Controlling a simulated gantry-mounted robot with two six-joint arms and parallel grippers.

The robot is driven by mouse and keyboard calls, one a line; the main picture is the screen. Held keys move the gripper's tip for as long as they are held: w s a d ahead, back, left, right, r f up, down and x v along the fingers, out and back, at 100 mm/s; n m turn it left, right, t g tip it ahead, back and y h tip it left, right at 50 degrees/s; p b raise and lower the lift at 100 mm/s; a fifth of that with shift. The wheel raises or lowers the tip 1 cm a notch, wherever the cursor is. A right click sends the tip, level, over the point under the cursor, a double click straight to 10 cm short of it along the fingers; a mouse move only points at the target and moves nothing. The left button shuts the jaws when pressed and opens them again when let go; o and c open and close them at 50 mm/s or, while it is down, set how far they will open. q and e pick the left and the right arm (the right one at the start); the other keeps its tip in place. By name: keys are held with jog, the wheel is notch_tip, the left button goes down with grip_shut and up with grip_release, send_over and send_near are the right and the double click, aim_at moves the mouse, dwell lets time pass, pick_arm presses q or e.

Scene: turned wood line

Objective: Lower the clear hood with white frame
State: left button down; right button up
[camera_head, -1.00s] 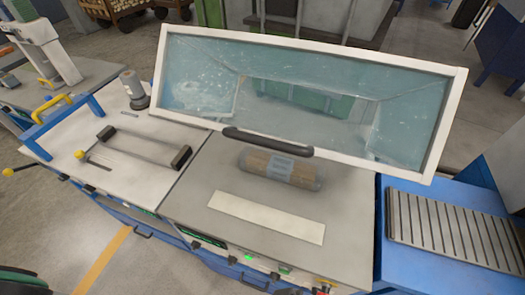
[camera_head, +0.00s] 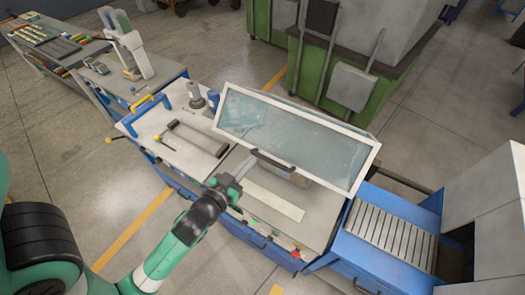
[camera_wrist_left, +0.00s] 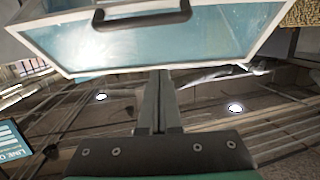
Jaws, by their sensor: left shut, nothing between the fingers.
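The clear hood with a white frame (camera_head: 296,138) stands raised and tilted over the grey worktop of its station in the head view. Its dark handle (camera_head: 273,160) sits on the lower front edge. My left gripper (camera_head: 245,165) is shut and empty, its fingers just left of the handle and in front of the hood. In the left wrist view, the shut fingers (camera_wrist_left: 160,74) point towards the lower frame edge, and the handle (camera_wrist_left: 143,18) shows beyond them at the top. I cannot tell whether the fingertips touch the frame. My right gripper is not in view.
A blue-framed slatted table (camera_head: 390,235) stands to the right. A white bench (camera_head: 175,135) with a dark bar frame is to the left.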

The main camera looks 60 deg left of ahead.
pick_arm(q)
jog(key=p+x, duration=0.1)
jog(key=x, duration=0.8)
jog(key=shift+w+a+r, duration=0.1)
jog(key=shift+w, duration=0.25)
jog(key=f, duration=0.1)
jog(key=s+f, duration=0.1)
jog(key=d+f, duration=0.1)
jog(key=shift+s+d+f, duration=0.1)
jog(key=shift+s+f, duration=0.2)
jog(key=shift+f, duration=0.05)
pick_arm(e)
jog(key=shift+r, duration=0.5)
pick_arm(q)
jog(key=shift+f, duration=0.1)
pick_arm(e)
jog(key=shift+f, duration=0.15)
